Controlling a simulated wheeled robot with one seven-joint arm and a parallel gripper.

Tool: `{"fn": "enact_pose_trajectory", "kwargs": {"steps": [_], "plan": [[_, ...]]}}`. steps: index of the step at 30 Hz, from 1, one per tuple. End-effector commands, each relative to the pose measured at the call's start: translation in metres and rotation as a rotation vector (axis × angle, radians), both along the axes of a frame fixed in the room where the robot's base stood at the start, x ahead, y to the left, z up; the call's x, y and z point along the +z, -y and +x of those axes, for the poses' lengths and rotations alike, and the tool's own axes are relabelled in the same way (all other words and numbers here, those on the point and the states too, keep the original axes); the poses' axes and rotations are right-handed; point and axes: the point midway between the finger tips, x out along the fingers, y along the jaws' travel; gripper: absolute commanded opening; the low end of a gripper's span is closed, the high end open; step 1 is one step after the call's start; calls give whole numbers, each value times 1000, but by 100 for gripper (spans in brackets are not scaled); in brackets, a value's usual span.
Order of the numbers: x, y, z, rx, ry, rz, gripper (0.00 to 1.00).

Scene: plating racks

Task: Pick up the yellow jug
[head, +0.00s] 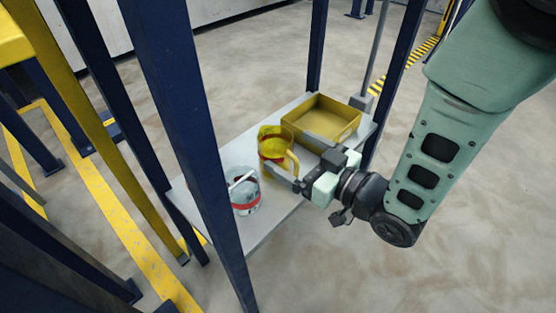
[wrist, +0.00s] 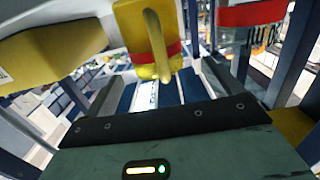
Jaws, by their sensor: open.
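The yellow jug (head: 270,146) stands upright on the grey shelf (head: 264,222), its handle turned toward my gripper. In the wrist view the yellow jug (wrist: 130,28) is ahead at top centre, with a red band and its handle facing me. My gripper (head: 286,155) is open at the jug's handle side, its fingers reaching out on either side of the handle. In the wrist view the handle lies between the open fingers. I cannot tell whether any finger touches the jug.
A clear jug with a red band (head: 244,203) stands on the shelf left of the yellow jug; it shows in the wrist view (wrist: 252,14) at upper right. A yellow open box (head: 345,137) sits to the right. Blue posts (head: 190,110) frame the shelf.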

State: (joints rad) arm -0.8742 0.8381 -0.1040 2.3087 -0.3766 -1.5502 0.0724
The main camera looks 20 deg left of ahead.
Motion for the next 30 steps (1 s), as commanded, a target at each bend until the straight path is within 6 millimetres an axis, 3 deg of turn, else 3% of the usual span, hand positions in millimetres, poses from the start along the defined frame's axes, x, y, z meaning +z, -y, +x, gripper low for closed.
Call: {"fn": "enact_pose_trajectory", "kwargs": {"steps": [7, 17, 22, 30], "plan": [[-6, -31, 16, 2, 4, 3, 91], [-4, -38, 19, 0, 3, 1, 91], [-4, -38, 19, 0, 2, 0, 44], [-3, -37, 19, 0, 2, 0, 42]]}}
